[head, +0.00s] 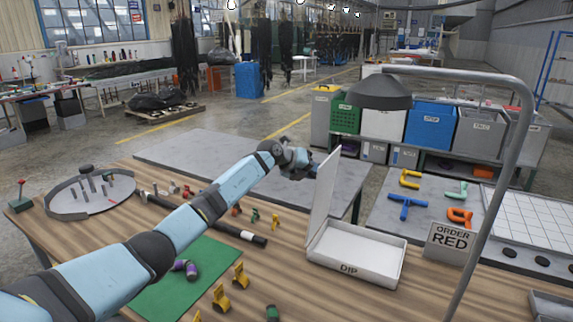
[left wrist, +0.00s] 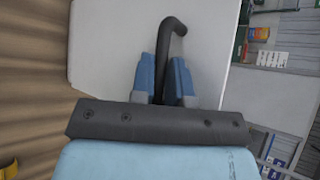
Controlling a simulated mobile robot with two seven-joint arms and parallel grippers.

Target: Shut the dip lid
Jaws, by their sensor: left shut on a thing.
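The white box labelled DIP (head: 352,274) stands on the wooden table in the head view, right of the middle. Its white lid (head: 325,197) stands up nearly vertical along the box's left side, so the box is open and looks empty inside. My left gripper (head: 312,171) is at the lid's outer face, near its upper part. In the left wrist view my left gripper (left wrist: 167,85) is shut on a dark bent handle (left wrist: 172,32), with the white lid (left wrist: 105,50) behind it. My right gripper is not in view.
A sign reading ORDER RED (head: 450,243) stands right of the box, near a bent grey lamp pole (head: 503,165). A green mat (head: 215,262) with small parts lies to the left. A round grey tray (head: 90,195) is at the far left.

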